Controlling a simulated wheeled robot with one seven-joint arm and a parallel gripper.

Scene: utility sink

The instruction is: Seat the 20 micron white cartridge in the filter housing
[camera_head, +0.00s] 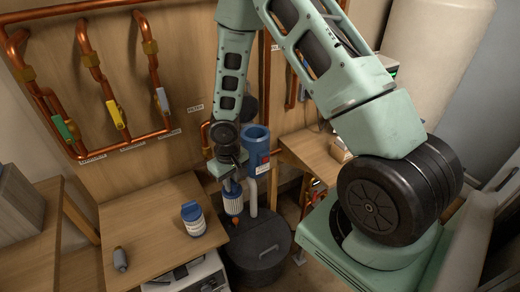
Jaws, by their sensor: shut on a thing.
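My gripper (232,182) hangs at the end of my arm, left of the blue filter housing, and is shut on a white pleated cartridge (233,203). The cartridge hangs roughly upright with blue at its top. A small orange patch shows just below it; I cannot tell whether it belongs to the cartridge. Any micron marking is too small to read. The blue filter housing (257,143) stands against the wooden wall, with a dark round opening on top and a red mark on its side. The cartridge is outside it, lower and nearer in the picture.
A white container with a blue top (193,220) and a small grey object (120,259) stand on the wooden table (150,225). Copper pipes with coloured valve handles (118,114) line the wall. A dark lidded tub (258,250) sits below the cartridge. A wooden shelf (312,150) is right of the housing.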

